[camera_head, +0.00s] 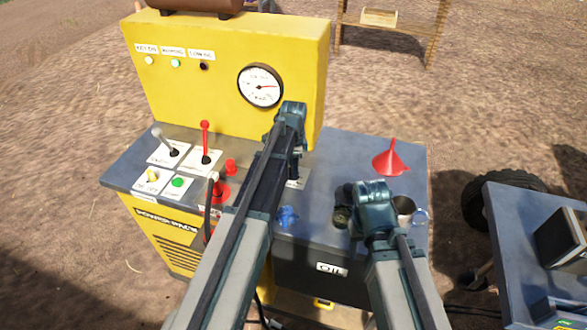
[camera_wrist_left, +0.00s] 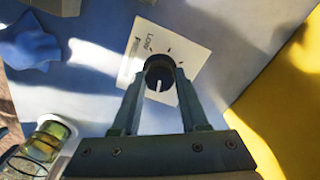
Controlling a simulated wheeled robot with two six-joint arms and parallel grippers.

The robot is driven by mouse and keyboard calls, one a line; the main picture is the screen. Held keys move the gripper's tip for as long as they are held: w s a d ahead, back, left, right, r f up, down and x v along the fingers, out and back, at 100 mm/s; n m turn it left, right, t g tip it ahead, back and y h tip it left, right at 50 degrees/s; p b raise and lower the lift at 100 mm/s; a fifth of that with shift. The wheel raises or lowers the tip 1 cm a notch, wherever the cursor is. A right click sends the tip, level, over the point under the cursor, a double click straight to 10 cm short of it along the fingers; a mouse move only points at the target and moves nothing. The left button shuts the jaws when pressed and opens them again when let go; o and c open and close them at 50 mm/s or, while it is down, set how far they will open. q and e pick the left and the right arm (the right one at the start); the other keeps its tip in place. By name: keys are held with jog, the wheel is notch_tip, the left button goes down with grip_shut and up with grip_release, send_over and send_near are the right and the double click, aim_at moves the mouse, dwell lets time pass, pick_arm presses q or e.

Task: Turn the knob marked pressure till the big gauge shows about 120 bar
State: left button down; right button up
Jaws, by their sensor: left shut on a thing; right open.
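The big gauge (camera_head: 260,86) is a white round dial on the yellow panel; its red needle points right, but its figures are too small to read. The knob (camera_wrist_left: 158,84) is dark with a white pointer line, on a white plate (camera_wrist_left: 190,48) with scale marks and partly readable lettering. My left gripper (camera_wrist_left: 160,78) is shut on the knob, one finger on each side. In the head view my left gripper (camera_head: 294,160) hides the knob. My right gripper (camera_head: 345,205) is open above the grey top at the right; its fingers are partly hidden.
Levers (camera_head: 205,143) and a green button (camera_head: 178,182) are left of my left arm. A blue rag (camera_head: 288,216) lies between my arms. A red funnel (camera_head: 391,158) and a metal cup (camera_head: 404,208) stand near my right gripper. The yellow panel (camera_head: 215,98) rises behind.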

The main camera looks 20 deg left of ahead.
pick_arm(q)
jog(key=n, duration=0.5)
jog(key=shift+n, duration=0.3)
jog(key=n, duration=0.9)
jog(key=shift+a+n, duration=0.15)
jog(key=shift+n, duration=2.85)
jog(key=shift+c, duration=2.1)
grip_release()
